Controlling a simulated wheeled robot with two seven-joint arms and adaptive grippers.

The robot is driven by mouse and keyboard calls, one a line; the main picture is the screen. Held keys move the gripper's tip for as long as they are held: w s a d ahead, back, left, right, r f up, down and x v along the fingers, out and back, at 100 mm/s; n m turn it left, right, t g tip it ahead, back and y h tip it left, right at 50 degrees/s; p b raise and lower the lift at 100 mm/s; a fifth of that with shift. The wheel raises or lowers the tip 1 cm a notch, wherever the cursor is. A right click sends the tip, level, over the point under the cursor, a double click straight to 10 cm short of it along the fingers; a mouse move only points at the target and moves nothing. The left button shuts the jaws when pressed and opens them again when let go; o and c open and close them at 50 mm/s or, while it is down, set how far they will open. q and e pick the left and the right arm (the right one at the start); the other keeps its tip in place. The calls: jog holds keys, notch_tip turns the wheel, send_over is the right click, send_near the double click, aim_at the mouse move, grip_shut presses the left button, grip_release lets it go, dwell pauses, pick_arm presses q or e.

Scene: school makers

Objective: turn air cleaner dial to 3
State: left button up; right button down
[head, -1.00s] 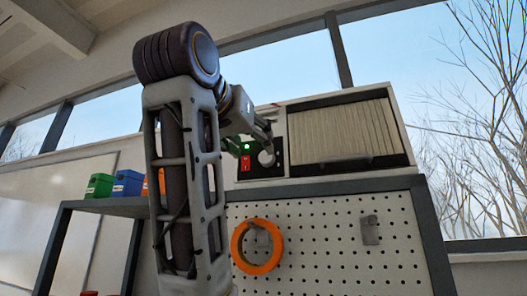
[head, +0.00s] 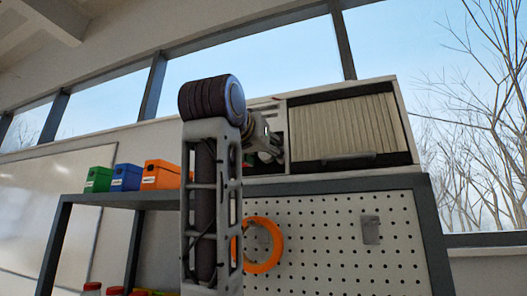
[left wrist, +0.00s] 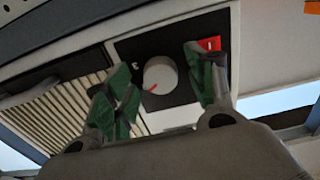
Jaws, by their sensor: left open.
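The air cleaner (head: 345,128) is a white box with a slatted grille, standing on top of the pegboard frame. My left gripper (head: 270,152) is in front of its dark control panel and hides the dial in the head view. In the left wrist view the dial (left wrist: 160,75) is a round white knob with a red pointer mark toward the lower left. A small pale mark, perhaps a digit, is left of it. The open green-padded fingers of my left gripper (left wrist: 158,62) appear on both sides of the dial; contact cannot be told. My right gripper is not in view.
A red switch (left wrist: 213,44) is beside the right finger in the wrist view. Green (head: 98,180), blue (head: 126,178) and orange (head: 160,175) boxes stand on the shelf at left. An orange ring (head: 265,245) hangs on the pegboard (head: 330,235).

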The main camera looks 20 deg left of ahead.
pick_arm(q)
jog(key=c, duration=1)
jog(key=shift+c, duration=0.2)
jog(key=shift+m, duration=0.3)
jog(key=shift+m+b, duration=0.65)
jog(key=shift+m, duration=0.45)
jog(key=m+b, duration=0.1)
jog(key=m, duration=0.2)
jog(key=shift+a, duration=0.1)
jog(key=m, duration=0.3)
jog(key=shift+r+m, duration=0.1)
jog(key=shift+m, duration=1.5)
